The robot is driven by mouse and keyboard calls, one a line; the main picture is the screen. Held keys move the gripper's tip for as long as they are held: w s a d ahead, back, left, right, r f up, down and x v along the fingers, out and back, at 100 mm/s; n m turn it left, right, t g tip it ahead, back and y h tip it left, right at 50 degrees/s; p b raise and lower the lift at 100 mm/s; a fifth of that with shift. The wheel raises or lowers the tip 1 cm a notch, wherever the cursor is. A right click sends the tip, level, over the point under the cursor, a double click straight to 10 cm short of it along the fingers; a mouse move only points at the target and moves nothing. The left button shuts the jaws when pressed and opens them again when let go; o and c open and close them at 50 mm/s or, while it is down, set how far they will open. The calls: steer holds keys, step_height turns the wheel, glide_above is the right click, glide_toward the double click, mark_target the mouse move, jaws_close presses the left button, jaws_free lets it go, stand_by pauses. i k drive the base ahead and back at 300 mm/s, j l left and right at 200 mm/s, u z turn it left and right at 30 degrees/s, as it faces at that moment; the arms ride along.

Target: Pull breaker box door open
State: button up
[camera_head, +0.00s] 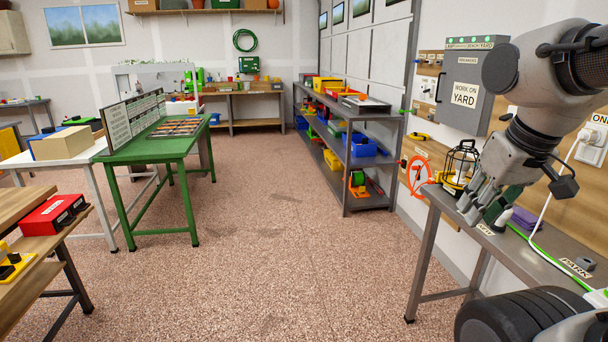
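A dark handle (438,88) shows at the door's left side. My gripper (479,212) hangs at the right, below the box and apart from it, with its fingers pointing down over the steel bench. The fingers overlap in this view, so whether they are open or shut is unclear. My arm covers the area just right of the box.
The steel bench (545,257) runs along the right wall under the box. A caged yellow work lamp (459,165) stands on it near my gripper. An orange ring (418,175) hangs at its left end. Grey shelving (350,160) stands farther back. The speckled floor (270,260) is clear in the middle.

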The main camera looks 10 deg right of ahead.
mark_target(464, 104)
steer(key=i, duration=2.1)
steer(key=i+j+z, duration=0.1)
steer(key=i+z, duration=0.3)
steer(key=i+j+z, duration=0.35)
steer(key=i, duration=0.3)
steer(key=i+j+z, duration=0.4)
steer(key=i+l, duration=0.05)
